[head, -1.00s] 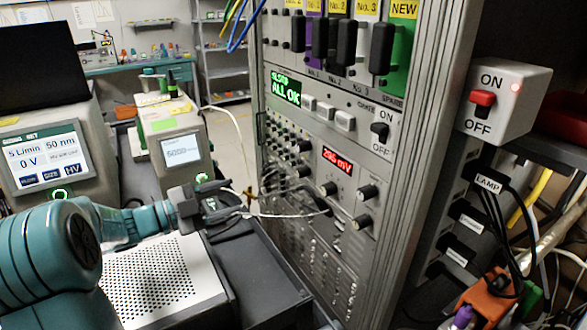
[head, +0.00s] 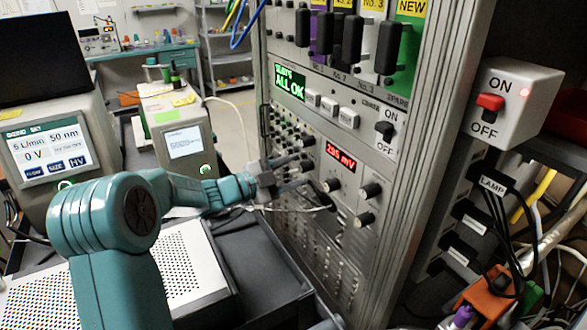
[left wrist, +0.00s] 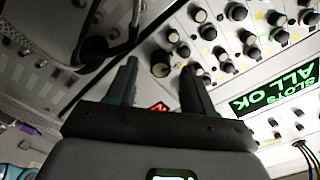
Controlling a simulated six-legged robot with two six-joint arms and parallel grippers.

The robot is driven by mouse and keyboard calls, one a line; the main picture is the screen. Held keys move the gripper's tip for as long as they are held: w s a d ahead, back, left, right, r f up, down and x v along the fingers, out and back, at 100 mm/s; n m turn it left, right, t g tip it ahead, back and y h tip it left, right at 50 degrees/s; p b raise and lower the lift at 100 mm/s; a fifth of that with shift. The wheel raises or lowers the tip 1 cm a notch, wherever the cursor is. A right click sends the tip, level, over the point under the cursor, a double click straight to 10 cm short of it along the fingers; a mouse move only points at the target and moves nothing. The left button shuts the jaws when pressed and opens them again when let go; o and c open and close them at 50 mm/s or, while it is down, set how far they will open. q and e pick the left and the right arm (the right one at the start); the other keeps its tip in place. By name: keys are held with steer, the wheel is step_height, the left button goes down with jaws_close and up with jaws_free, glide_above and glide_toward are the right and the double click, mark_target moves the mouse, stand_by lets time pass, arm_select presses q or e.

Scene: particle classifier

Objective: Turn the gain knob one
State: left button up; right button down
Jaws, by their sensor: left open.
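The rack panel (head: 345,205) carries several black knobs around a red display (head: 341,156). One knob (head: 332,185) is left below the display, and two more (head: 371,190) (head: 364,219) are to its right. Their labels are too small to read, so I cannot tell which is gain knob one. My left gripper (head: 306,174) is open in front of the panel, left of the display. In the left wrist view its two fingers (left wrist: 160,75) stand apart, with a silver-capped knob (left wrist: 161,66) showing in the gap beyond them. Contact cannot be told. My right gripper is not in view.
A green ALL OK screen (head: 289,81) and white buttons (head: 328,105) are above. A thin pale cable (head: 290,209) hangs by my left gripper. A lamp switch box (head: 515,97) is at the right. Two instruments (head: 55,148) (head: 184,140) stand at the left.

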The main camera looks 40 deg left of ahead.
arm_select(q)
steer(key=shift+w+d, duration=0.1)
steer(key=shift+w, duration=0.15)
jaws_close()
steer(key=m+b, duration=0.1)
steer(key=b, duration=0.2)
steer(key=shift+f+m, duration=0.3)
steer(key=shift+f, duration=0.05)
steer(key=shift+r+m+b, duration=0.15)
steer(key=shift+m+b, duration=0.15)
steer(key=shift+b, duration=0.25)
steer(key=shift+r, duration=0.2)
jaws_free()
